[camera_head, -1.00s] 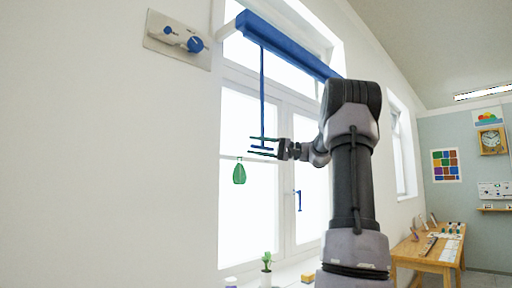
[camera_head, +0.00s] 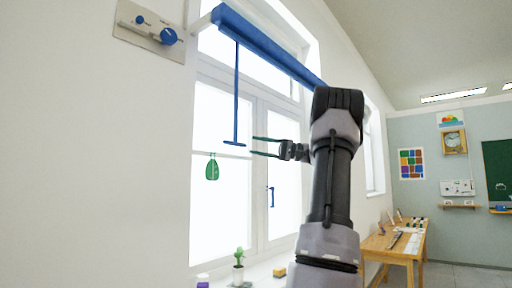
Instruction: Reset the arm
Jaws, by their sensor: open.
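My gripper (camera_head: 268,146) is open and empty, its two green-edged fingers pointing left in front of the window. My arm rises at the centre right of the view. A blue pull rod (camera_head: 237,95) with a short crossbar at its lower end hangs from a long blue bar (camera_head: 265,45) above the window. The fingertips are just right of the crossbar, and a small gap shows between them in the picture. How far apart they are in depth I cannot tell.
A green pendant (camera_head: 212,168) hangs at the window (camera_head: 222,120). A wall panel with blue knobs (camera_head: 150,28) is at upper left. A potted plant (camera_head: 238,268) and small blocks stand on the sill. A wooden table (camera_head: 395,243) with items stands at right.

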